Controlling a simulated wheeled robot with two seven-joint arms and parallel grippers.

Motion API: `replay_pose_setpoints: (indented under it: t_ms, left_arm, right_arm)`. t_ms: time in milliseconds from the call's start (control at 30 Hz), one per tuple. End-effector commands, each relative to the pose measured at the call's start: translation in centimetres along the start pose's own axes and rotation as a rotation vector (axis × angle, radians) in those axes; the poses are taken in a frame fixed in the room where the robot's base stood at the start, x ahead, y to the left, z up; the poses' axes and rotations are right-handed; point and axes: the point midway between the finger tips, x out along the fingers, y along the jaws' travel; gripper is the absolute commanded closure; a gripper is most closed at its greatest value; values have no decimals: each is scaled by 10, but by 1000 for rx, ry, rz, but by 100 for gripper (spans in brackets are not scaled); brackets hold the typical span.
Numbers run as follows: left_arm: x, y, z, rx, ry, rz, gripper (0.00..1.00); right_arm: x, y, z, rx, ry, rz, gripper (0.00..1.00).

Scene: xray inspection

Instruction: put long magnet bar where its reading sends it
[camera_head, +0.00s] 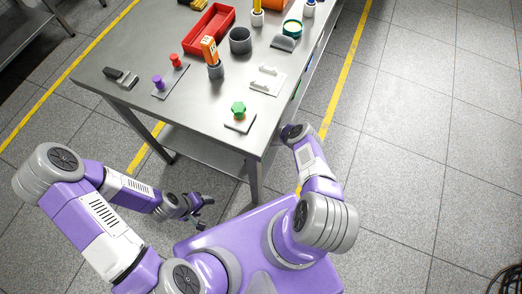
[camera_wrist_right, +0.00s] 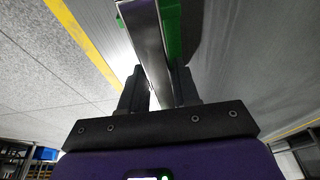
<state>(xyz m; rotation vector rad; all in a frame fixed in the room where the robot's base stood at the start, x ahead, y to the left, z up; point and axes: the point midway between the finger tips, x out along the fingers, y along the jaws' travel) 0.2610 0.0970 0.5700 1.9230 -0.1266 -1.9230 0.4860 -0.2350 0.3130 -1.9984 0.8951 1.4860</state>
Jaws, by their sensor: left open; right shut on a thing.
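In the right wrist view my right gripper (camera_wrist_right: 159,85) is shut on a long, straight, silver-grey bar (camera_wrist_right: 148,40), which looks like the long magnet bar. The bar runs away from the fingers past the top of the picture, with green parts (camera_wrist_right: 172,30) close against it. I cannot tell whether these green parts belong to it. In the head view my right arm reaches beside the table's right edge, and its gripper and the bar are hidden there. My left gripper (camera_head: 199,205) is open and empty, low in front of the table.
The grey table (camera_head: 140,105) holds a red tray (camera_head: 196,49), a dark grey cup (camera_head: 240,41), an orange item (camera_head: 209,50) in a holder, a white plate with handles (camera_head: 267,79), a green knob (camera_head: 239,109), red and purple knobs, and a black item (camera_head: 121,77).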

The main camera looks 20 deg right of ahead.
Motion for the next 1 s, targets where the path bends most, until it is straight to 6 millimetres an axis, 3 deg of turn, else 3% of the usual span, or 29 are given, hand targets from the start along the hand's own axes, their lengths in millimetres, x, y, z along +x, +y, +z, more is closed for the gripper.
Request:
replay_pose_setpoints:
  t_ms: [100, 467, 500, 633, 1000]
  left_arm:
    - [11, -4, 0, 0, 0, 0, 39]
    - [12, -4, 0, 0, 0, 0, 39]
    - [11, -4, 0, 0, 0, 0, 39]
    - [10, -4, 0, 0, 0, 0, 39]
    - [6, -2, 0, 0, 0, 0, 39]
  right_arm:
    - [15, 0, 4, 2, 0, 0, 100]
    - [17, 0, 4, 0, 1, -1, 100]
    - [16, 0, 5, 0, 0, 0, 63]
    - [16, 0, 5, 0, 0, 0, 44]
    - [11, 0, 4, 0, 0, 0, 44]
